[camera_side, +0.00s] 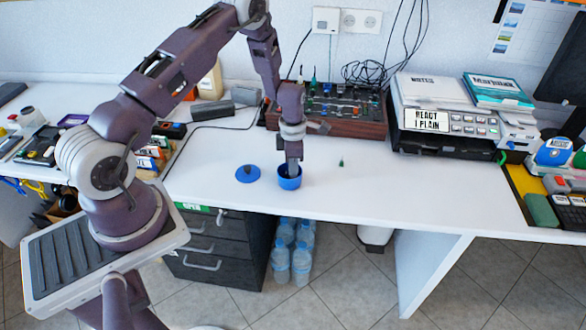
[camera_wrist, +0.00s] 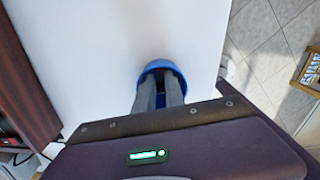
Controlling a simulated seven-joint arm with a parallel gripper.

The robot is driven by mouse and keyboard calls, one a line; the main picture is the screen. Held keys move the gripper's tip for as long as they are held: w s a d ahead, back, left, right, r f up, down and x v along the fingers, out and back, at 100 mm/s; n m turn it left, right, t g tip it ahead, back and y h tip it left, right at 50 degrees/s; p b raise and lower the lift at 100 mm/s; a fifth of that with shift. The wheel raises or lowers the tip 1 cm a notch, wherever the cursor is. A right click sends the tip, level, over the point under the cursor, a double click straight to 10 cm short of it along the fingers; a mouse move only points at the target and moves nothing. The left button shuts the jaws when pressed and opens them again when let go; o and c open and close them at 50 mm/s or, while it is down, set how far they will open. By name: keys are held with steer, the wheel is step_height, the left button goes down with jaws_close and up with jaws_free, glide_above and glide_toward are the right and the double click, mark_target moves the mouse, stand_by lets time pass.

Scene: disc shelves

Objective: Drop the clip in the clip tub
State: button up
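A round blue tub (camera_side: 289,178) stands open near the front edge of the white table. A blue lid (camera_side: 248,174) with a dark knob lies to its left. My gripper (camera_side: 292,170) points straight down, its fingertips at or inside the tub's mouth. In the wrist view the two grey fingers (camera_wrist: 160,88) stand apart over the blue tub (camera_wrist: 163,66), with blue showing between them. I see nothing held between them, but the tips are partly hidden. A small green thing (camera_side: 341,162) stands on the table to the right; I cannot tell if it is the clip.
A wooden-sided panel of knobs (camera_side: 345,112) stands behind the tub. A printer-like machine (camera_side: 450,115) with boxes on top is at the right. Small items and boxes (camera_side: 155,150) crowd the left.

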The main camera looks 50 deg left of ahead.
step_height(320, 180, up, 14)
steer(key=s+d+r+m+t, duration=0.1)
steer(key=s+d+r+m, duration=0.3)
steer(key=r, duration=0.4)
steer(key=s+d+r+m+t, duration=0.1)
steer(key=s+d+r+m, duration=0.1)
steer(key=d+r+m, duration=0.35)
steer(key=s+d+r+m+t, duration=0.1)
steer(key=s+r+m, duration=0.4)
steer(key=s+m, duration=0.5)
steer(key=s+d+r+m+t, duration=0.2)
steer(key=s+d+r+m, duration=0.1)
steer(key=s+m, duration=0.7)
steer(key=shift+s+d+r+t, duration=0.3)
steer(key=shift+r, duration=0.55)
